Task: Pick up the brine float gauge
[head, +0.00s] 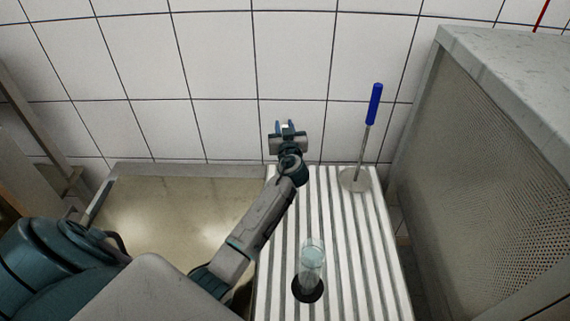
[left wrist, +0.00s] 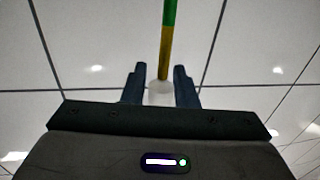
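The brine float gauge shows in the left wrist view as a thin green and yellow stem (left wrist: 166,45) with a pale white end (left wrist: 160,92). The pale end sits between the two dark fingers of my left gripper (left wrist: 160,88), which appear to press on it from both sides. In the head view my left gripper (head: 285,127) is raised in front of the tiled wall beyond the ribbed board, with a small pale piece between its fingertips. The stem is not visible in the head view. My right gripper is in neither view.
A clear cylinder (head: 312,255) on a dark round base stands on the white ribbed board (head: 340,235). Farther back on it stands a metal disc on a rod with a blue handle (head: 374,104). A perforated cabinet (head: 470,140) is at the right. A shallow basin (head: 165,205) lies left.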

